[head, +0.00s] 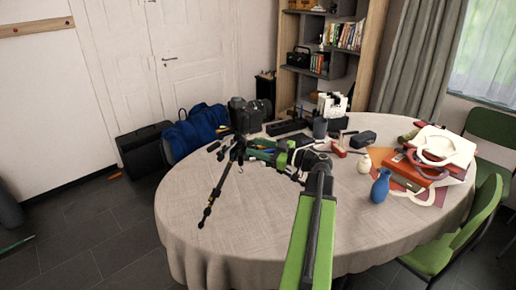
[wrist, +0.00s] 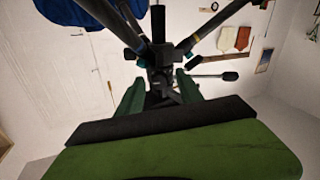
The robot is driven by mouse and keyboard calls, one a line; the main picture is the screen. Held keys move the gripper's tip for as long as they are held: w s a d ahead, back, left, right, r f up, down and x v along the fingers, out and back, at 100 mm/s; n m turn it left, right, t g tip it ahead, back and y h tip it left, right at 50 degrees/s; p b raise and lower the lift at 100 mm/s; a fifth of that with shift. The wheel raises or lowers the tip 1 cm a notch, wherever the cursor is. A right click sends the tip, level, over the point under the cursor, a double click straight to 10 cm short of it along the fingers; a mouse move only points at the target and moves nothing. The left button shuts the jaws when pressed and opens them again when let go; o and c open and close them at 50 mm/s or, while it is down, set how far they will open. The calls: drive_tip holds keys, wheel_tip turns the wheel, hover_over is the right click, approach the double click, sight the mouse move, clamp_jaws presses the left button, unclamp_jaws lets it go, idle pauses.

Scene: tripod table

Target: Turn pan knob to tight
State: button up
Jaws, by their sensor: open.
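A black tripod (head: 212,195) with a camera (head: 246,114) on top stands on the round table at its left side. My gripper (head: 252,149) reaches to the tripod's upper part from the right. In the wrist view the two green fingers of my gripper (wrist: 160,84) are apart, with the dark tripod centre (wrist: 160,58) between or just beyond them. A thin rod with a dark end (wrist: 229,76) sticks out to the right there. Small dark knobs show around the centre, but I cannot tell which one is the pan knob or how it is turned.
The cloth-covered table (head: 190,245) is bare at the front left. A blue vase (head: 380,186), a small pale vase (head: 364,162) and stacked red boxes (head: 405,172) stand to the right. Dark cases and small items lie behind my arm. Green chairs (head: 450,235) are at right.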

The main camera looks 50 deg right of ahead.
clamp_jaws()
drive_tip(key=shift+m, duration=0.8)
unclamp_jaws()
drive_tip(key=shift+s, duration=0.1)
